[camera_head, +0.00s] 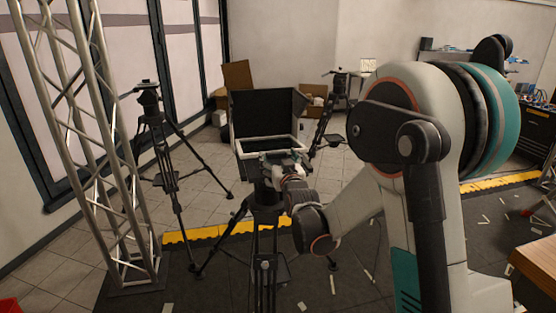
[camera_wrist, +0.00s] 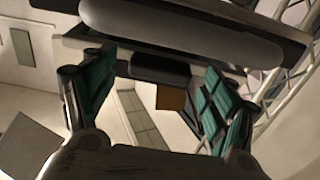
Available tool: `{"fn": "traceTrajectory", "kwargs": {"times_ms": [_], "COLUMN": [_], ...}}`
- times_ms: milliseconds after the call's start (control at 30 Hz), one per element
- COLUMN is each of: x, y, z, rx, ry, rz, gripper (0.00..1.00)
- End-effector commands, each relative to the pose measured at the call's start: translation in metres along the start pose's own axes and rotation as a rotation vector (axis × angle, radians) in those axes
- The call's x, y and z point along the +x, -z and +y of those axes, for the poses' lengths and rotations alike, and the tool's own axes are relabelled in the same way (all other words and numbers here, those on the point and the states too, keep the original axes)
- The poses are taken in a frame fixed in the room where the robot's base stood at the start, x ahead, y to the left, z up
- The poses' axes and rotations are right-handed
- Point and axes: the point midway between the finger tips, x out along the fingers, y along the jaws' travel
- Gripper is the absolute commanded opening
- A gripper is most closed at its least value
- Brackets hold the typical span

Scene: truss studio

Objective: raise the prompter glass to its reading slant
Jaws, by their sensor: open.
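The prompter stands on a tripod in the middle of the head view, with a dark open hood (camera_head: 268,112) at its back. A pale-edged frame (camera_head: 243,147), which looks like the prompter glass, lies low and nearly flat in front of the hood. My gripper (camera_head: 284,163) is at its near edge, right of centre, partly hidden by my wrist. In the wrist view my gripper (camera_wrist: 155,70) is open, its teal-padded fingers apart. A thick pale bar in a dark surround (camera_wrist: 180,32) crosses just past the fingertips. I cannot tell whether they touch it.
A metal truss (camera_head: 75,130) stands at the left, with a black tripod (camera_head: 155,130) beside it. Another tripod (camera_head: 330,110) and cardboard boxes (camera_head: 236,75) are behind the prompter. A wooden table edge (camera_head: 535,265) is at lower right. Scraps litter the dark floor mat.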

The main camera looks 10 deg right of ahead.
Motion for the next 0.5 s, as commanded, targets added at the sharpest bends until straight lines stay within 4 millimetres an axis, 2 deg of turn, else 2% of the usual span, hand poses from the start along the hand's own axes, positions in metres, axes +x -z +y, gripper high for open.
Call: {"fn": "traceTrajectory", "kwargs": {"times_ms": [333, 367, 500], "x": [0.0043, 0.0043, 0.0042], "y": [0.0002, 0.0002, 0.0001], "z": [0.0000, 0.0000, 0.0000], "rx": [0.000, 0.000, 0.000], "ry": [0.000, 0.000, 0.000], "rz": [0.000, 0.000, 0.000], "gripper": [0.78, 0.74, 0.42]}}
